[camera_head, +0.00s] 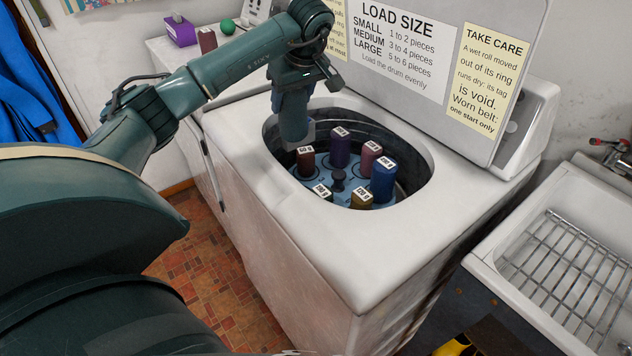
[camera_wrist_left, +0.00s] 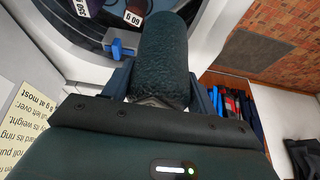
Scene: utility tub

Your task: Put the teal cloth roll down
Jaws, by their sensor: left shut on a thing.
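My left gripper (camera_head: 292,105) points down over the left part of the tub opening. It is shut on the teal cloth roll (camera_wrist_left: 165,60), which fills the space between the fingers in the left wrist view. In the head view the roll (camera_head: 294,128) hangs below the gripper, its lower end close to the maroon roll (camera_head: 305,163). Whether the roll touches anything below is hard to tell. The drum (camera_head: 425,168) has a blue floor with a central post (camera_head: 338,180). My right gripper is not in view.
The raised lid (camera_head: 480,110) rises behind. The white front top (camera_head: 345,255) is clear. A sink (camera_head: 560,260) is at right.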

